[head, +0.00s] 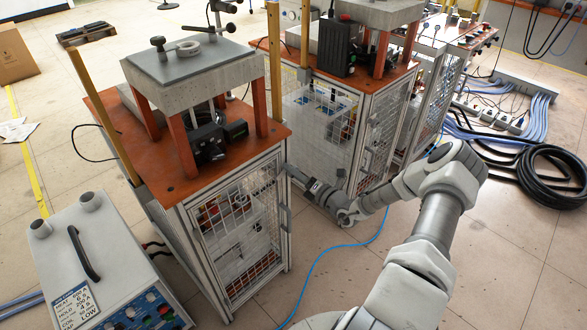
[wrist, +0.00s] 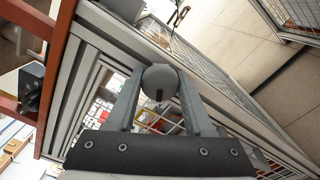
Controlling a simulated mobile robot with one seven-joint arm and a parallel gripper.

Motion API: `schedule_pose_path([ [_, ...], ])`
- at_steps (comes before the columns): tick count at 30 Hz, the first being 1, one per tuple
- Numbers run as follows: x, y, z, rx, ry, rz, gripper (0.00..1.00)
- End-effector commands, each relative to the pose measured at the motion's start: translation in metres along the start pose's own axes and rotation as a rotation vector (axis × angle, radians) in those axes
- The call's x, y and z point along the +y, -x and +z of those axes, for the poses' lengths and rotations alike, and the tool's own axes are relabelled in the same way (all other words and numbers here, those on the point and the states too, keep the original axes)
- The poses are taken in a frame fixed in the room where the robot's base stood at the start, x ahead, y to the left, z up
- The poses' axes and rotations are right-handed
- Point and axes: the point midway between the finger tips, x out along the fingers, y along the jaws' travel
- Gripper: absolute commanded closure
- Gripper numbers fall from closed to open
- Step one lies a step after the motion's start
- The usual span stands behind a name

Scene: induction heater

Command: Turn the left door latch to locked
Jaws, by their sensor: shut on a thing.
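The left door latch is a round grey knob (wrist: 160,80) with a short dark slot, seen in the wrist view on the cabinet's metal frame. My gripper (wrist: 160,98) has one finger on each side of the knob and is shut on it. In the head view my gripper (head: 291,173) reaches from the right to the upper right edge of the near cabinet's mesh door (head: 240,235). The latch is too small and covered to make out there. The door looks closed against its frame.
A grey control box (head: 100,265) stands at the lower left. A second cabinet (head: 325,125) stands behind my gripper. A blue cable (head: 335,248) crosses the floor beneath my arm, and a black hose coil (head: 550,178) lies at the right. Open floor lies right of the near cabinet.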

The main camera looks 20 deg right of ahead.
Motion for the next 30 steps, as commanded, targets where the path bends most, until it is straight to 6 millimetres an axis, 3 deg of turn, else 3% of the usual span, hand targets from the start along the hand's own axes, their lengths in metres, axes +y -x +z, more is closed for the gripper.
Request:
schedule_pose_path([
  [15, 0.0008, 0.0006, -0.0013, 0.003, -0.409, -0.002, 1.00],
  [30, 0.0006, 0.0006, -0.0020, 0.003, -0.535, -0.002, 1.00],
])
